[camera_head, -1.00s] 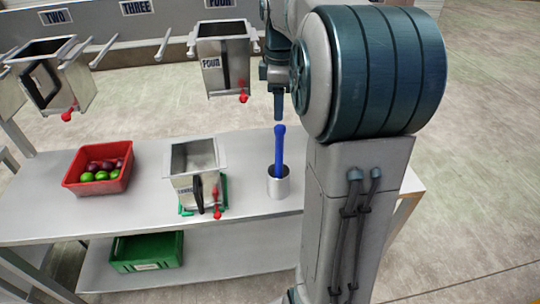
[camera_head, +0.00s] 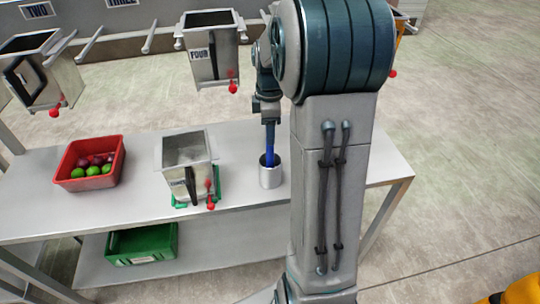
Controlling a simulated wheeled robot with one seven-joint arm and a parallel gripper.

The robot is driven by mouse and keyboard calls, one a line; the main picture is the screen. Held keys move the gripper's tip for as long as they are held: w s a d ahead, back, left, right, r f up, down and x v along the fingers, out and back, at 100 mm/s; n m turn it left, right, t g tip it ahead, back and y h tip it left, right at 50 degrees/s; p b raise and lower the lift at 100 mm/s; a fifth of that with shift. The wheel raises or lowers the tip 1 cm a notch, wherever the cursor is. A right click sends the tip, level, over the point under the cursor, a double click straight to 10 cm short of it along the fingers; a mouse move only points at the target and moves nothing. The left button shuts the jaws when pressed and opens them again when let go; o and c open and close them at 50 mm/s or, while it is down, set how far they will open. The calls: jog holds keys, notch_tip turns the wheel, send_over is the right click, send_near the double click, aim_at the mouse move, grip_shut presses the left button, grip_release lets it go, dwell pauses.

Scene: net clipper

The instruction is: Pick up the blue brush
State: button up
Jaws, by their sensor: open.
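The blue brush (camera_head: 269,153) stands upright in a metal cup (camera_head: 270,177) on the upper tabletop. Its lower part is hidden inside the cup. My gripper (camera_head: 269,122) points down at the brush's upper end, and the top of the handle is hidden behind or between its fingers. The jaws are open. The small view does not show whether the fingers touch the handle.
A metal container on a green base (camera_head: 187,167) stands left of the cup. A red bin of fruit (camera_head: 92,163) is farther left. A metal container marked FOUR (camera_head: 212,62) hangs behind. A green crate (camera_head: 142,244) sits on the lower shelf. The tabletop right of my arm is clear.

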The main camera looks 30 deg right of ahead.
jog(key=shift+f, duration=0.75)
jog(key=c, duration=1.1)
jog(key=shift+o, duration=0.2)
jog(key=shift+r, duration=0.15)
